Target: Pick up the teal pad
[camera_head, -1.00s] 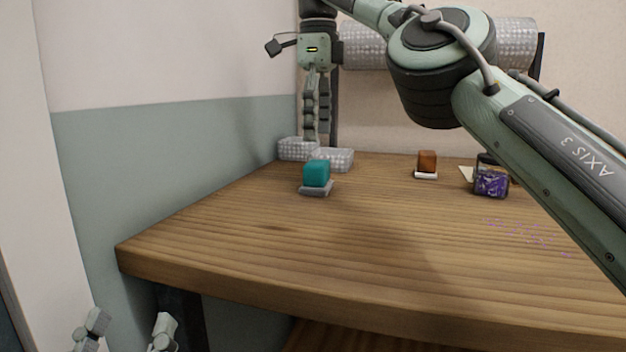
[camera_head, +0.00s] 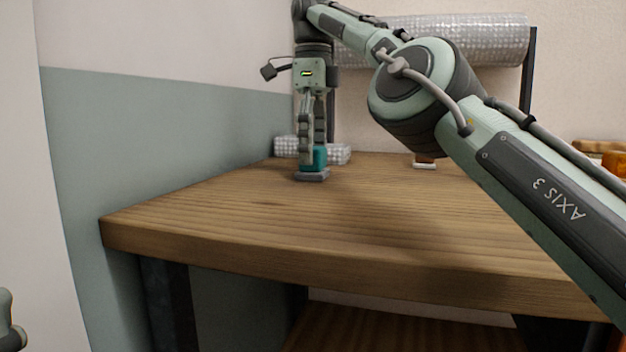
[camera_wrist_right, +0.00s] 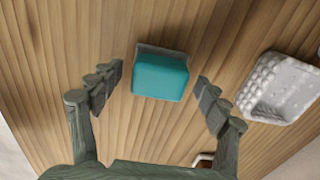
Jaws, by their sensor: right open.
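The teal pad (camera_head: 320,158) is a small block on a grey base (camera_head: 312,176) near the back left of the wooden table. My right gripper (camera_head: 312,150) points down at it, with its fingers partly in front of the pad. In the right wrist view, the pad (camera_wrist_right: 160,77) shows between the two spread fingers of my right gripper (camera_wrist_right: 160,75), with a gap on each side. That gripper is open and empty. A small part of my left gripper (camera_head: 8,322) shows at the lower left edge, and its jaws are out of frame.
Bubble-wrapped packs (camera_head: 290,147) lie just behind the pad; one (camera_wrist_right: 283,88) is right of my fingers in the wrist view. A brown block (camera_head: 424,160) on a white base is partly behind my right arm. The table's front half (camera_head: 270,220) is clear.

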